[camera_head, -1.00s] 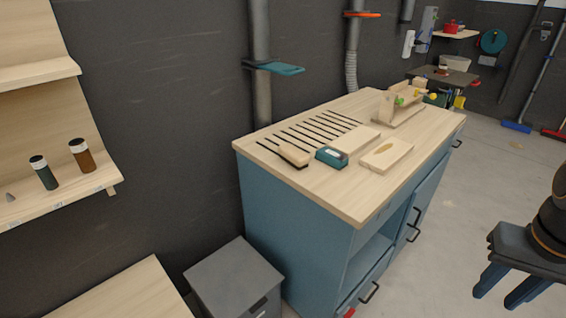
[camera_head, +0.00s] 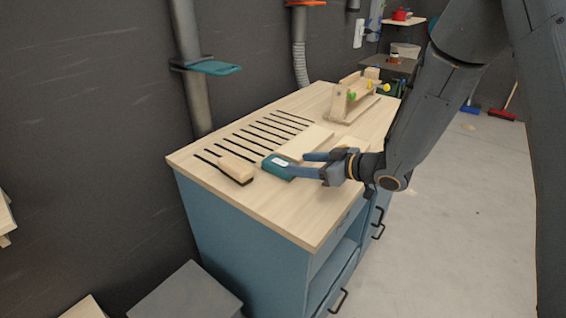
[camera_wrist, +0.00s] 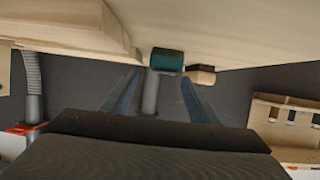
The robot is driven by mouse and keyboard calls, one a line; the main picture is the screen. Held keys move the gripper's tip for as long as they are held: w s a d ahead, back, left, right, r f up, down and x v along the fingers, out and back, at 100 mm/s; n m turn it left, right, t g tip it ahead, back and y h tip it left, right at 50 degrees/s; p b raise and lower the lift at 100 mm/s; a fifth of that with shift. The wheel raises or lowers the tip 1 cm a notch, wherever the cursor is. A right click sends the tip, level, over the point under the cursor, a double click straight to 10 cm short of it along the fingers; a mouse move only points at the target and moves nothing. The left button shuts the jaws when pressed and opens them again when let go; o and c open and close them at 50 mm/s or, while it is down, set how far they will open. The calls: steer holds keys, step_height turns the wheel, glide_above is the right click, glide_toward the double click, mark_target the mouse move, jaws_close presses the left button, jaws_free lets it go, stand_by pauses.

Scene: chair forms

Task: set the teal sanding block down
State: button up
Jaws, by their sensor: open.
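The teal sanding block (camera_head: 277,167) sits on the wooden bench top (camera_head: 290,215), to the right of the brush. A pale patch shows on its top. My gripper (camera_head: 298,165) is low over the bench, and its two fingers point left at the block. The fingers are apart, with the tips at or just short of the block's right side. In the wrist view, which looks upside down, the block (camera_wrist: 167,60) shows ahead between the finger lines. I cannot tell whether the fingers touch it. My gripper (camera_wrist: 160,78) is open there too.
A wooden brush (camera_head: 237,167) lies left of the block, near the dark slots. A pale board (camera_head: 304,142) lies just behind the block. A wooden jig (camera_head: 350,98) stands at the bench's far end. The bench's front left corner is clear.

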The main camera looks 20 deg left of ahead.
mark_target(279, 162)
steer(key=shift+s+a+g+y, duration=0.15)
steer(key=shift+a+g+y, duration=0.15)
steer(key=shift+a, duration=0.4)
steer(key=p+x, duration=0.2)
steer(key=x, duration=0.5)
steer(key=shift+a+f, duration=0.1)
steer(key=c, duration=1)
steer(key=shift+o, duration=0.2)
